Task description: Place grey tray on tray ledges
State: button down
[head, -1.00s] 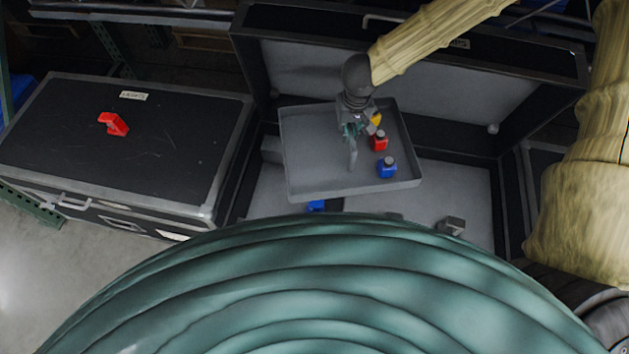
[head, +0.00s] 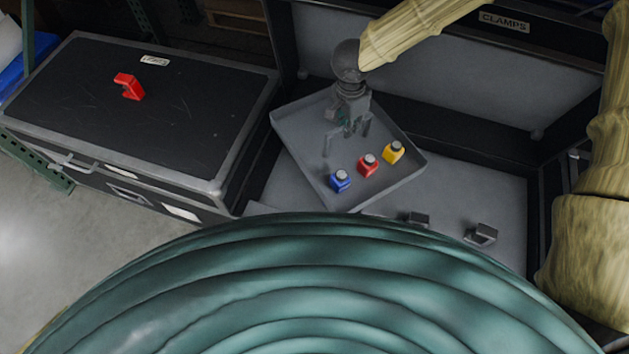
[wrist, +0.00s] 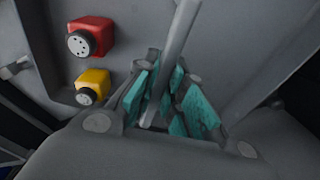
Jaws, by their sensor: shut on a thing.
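The grey tray (head: 300,135) hangs in my gripper (head: 348,127) above the inside of the open case. It sits turned at an angle to the case walls. In the wrist view my gripper (wrist: 160,105) has its teal pads shut on a grey handle bar (wrist: 180,40). Two small grey blocks, which look like tray ledges, show in the case, one (head: 480,234) at right and one (head: 418,219) near the tray's front. Any ledges under the tray are hidden.
The open case's lid (head: 440,80), labelled CLAMPS, stands up behind the tray. A closed black case (head: 150,115) with a red item (head: 129,86) on top is at left. A large ribbed green form (head: 320,290) blocks the front view. Bare case floor (head: 490,195) shows at right.

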aim_at(316, 149)
jog(key=a+f+m+b, duration=0.1)
jog(key=a+m+b, duration=0.1)
jog(key=a+f+m+b, duration=0.2)
jog(key=a+m, duration=0.1)
jog(key=s+a+f+m+b, duration=0.1)
jog(key=a+f+m+b, duration=0.1)
jog(key=m, duration=0.1)
jog(key=shift+a+f+g, duration=0.25)
jog(key=shift+a+g, duration=0.05)
jog(key=shift+g, duration=0.1)
jog(key=shift+s+a+f+m+b, duration=0.15)
jog(key=shift+a+f+m+b, duration=0.3)
jog(key=shift+a+m+b, duration=0.45)
jog(key=shift+d+f+b, duration=0.1)
jog(key=shift+f+b, duration=0.55)
jog(key=shift+f, duration=4.2)
jog(key=c, duration=1.7)
grip_release()
jog(key=shift+f, duration=0.1)
jog(key=shift+o, duration=1)
jog(key=r, duration=0.4)
jog(key=a+r+p, duration=0.1)
jog(key=r, duration=0.3)
jog(key=r+p, duration=0.1)
jog(key=r, duration=0.3)
jog(key=shift+w+a, duration=0.15)
jog(key=shift+w, duration=0.1)
